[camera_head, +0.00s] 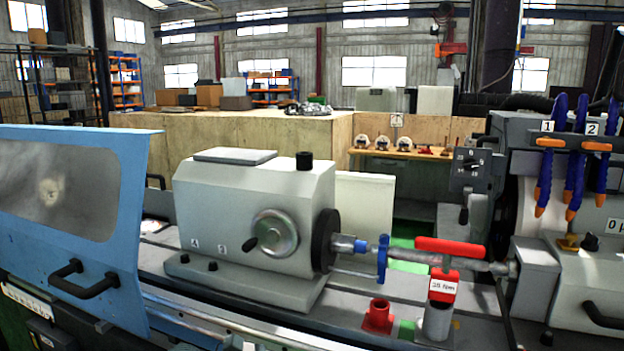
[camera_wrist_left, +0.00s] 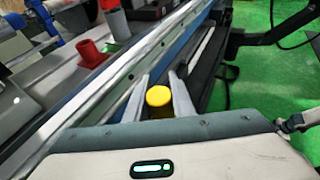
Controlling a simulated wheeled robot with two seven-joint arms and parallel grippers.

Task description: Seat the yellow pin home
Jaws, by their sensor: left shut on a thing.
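The yellow pin (camera_wrist_left: 158,97) shows in the left wrist view as a round yellow top between the two fingers. My left gripper (camera_wrist_left: 160,92) is shut on it. The pin's lower end is hidden by my gripper body. The fingers are beside the long metal rail of the grinder, over its front side. The head view shows neither gripper nor the yellow pin. My right gripper is in neither view.
The grey headstock (camera_head: 255,215) and blue guard (camera_head: 130,215) stand left. Green floor (camera_wrist_left: 255,75) is open at right.

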